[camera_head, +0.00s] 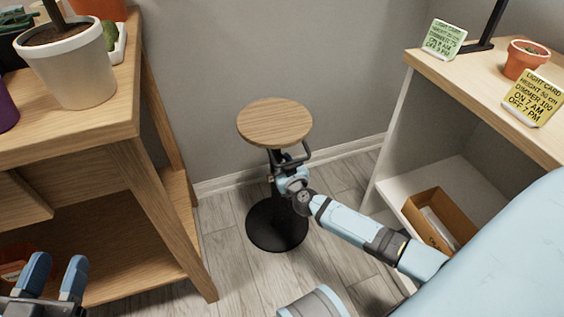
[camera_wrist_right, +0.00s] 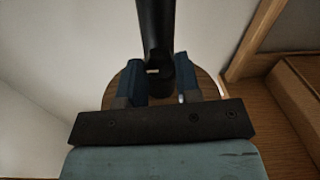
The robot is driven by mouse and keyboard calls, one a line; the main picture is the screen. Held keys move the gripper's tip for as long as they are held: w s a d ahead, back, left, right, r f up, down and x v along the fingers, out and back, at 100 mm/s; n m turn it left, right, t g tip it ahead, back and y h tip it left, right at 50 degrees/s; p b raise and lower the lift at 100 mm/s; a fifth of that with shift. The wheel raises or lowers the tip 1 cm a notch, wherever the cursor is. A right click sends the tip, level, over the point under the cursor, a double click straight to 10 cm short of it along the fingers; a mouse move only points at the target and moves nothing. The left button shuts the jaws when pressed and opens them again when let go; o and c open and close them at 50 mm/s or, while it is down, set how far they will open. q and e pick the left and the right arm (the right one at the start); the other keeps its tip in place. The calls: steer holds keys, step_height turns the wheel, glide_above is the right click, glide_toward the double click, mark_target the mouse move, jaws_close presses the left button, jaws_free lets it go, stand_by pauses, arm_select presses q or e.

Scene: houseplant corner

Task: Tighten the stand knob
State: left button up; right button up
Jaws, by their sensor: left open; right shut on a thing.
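The stand has a round wooden top (camera_head: 275,122), a dark post and a round black base (camera_head: 265,230) on the floor. A bent black handle (camera_head: 305,153) sticks out below the top. My right gripper (camera_head: 284,179) is at the post under the top, shut on the stand knob, which is mostly hidden by the fingers. In the right wrist view the blue fingers (camera_wrist_right: 157,75) flank a dark part of the stand, with the dark post (camera_wrist_right: 155,25) running up from it. My left gripper (camera_head: 57,270) is open and empty at the lower left, far from the stand.
A wooden bench (camera_head: 130,105) with potted plants stands left of the stand. A shelf unit (camera_head: 435,70) with light cards, a small pot and a cardboard box (camera_head: 425,222) stands to the right. A wall is close behind. Bare floor lies around the base.

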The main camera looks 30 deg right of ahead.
arm_select(q)
steer(key=shift+r+p, duration=0.25)
steer(key=shift+p, duration=0.05)
arm_select(e)
steer(key=shift+m, duration=0.3)
steer(key=shift+r+m, duration=0.1)
steer(key=shift+m, duration=0.2)
steer(key=m+p, duration=0.2)
steer(key=shift+a+m, duration=0.1)
steer(key=shift+m, duration=0.3)
steer(key=shift+m+p, duration=0.3)
steer(key=shift+m, duration=1.1)
arm_select(q)
steer(key=shift+s+d+f+n+g+y, duration=0.2)
steer(key=shift+s+d+f+n+g, duration=0.15)
steer(key=shift+n, duration=0.25)
steer(key=shift+s+d+f+n+g+y, duration=0.1)
steer(key=shift+s+f+n+g+y, duration=0.15)
steer(key=shift+s+n, duration=0.25)
steer(key=shift+w+r, duration=0.1)
steer(key=shift+w, duration=0.05)
arm_select(e)
steer(key=o, duration=0.9)
steer(key=shift+o, duration=0.2)
